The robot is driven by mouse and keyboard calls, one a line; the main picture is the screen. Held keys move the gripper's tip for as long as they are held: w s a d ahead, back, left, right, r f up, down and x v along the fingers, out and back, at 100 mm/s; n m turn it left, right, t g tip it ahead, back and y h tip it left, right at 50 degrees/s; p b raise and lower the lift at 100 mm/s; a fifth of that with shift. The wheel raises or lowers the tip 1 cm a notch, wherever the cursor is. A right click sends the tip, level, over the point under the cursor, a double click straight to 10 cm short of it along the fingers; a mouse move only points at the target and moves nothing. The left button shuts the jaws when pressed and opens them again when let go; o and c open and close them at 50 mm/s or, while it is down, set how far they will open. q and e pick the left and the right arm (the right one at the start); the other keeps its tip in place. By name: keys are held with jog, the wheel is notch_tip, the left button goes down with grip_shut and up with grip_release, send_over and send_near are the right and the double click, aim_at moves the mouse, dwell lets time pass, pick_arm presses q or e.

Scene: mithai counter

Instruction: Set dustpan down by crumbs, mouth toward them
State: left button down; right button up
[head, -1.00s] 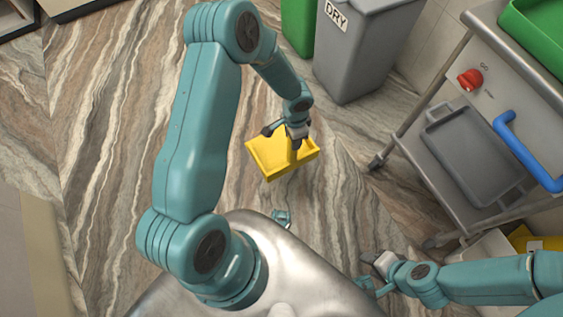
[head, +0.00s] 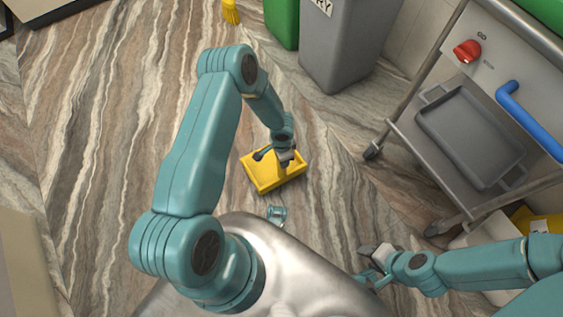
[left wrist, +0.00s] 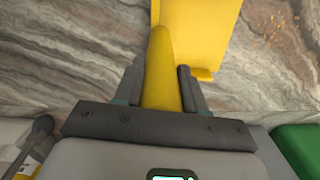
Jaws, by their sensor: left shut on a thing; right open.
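The yellow dustpan (head: 262,178) is over the floor in front of my body in the head view. My left gripper (head: 284,161) is shut on its handle. In the left wrist view the yellow handle (left wrist: 160,75) stands between the fingers of my left gripper (left wrist: 160,85), with the pan (left wrist: 205,30) beyond. Small orange crumbs (left wrist: 276,24) lie on the floor to the right of the pan there, apart from it. I cannot make out the crumbs in the head view, nor whether the pan touches the floor.
A grey bin (head: 345,50) and a green bin (head: 281,22) stand at the back. A steel cart (head: 400,120) with a grey tray (head: 468,135) is at the right. A yellow brush-like thing (head: 231,12) shows at the top edge.

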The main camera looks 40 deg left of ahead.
pick_arm(q)
notch_tip(320, 180, down, 3)
jog(key=shift+f+b, duration=0.15)
jog(key=shift+b, duration=0.25)
jog(key=shift+f, duration=0.15)
jog(key=c, duration=0.7)
grip_release()
jog(key=shift+o, duration=0.2)
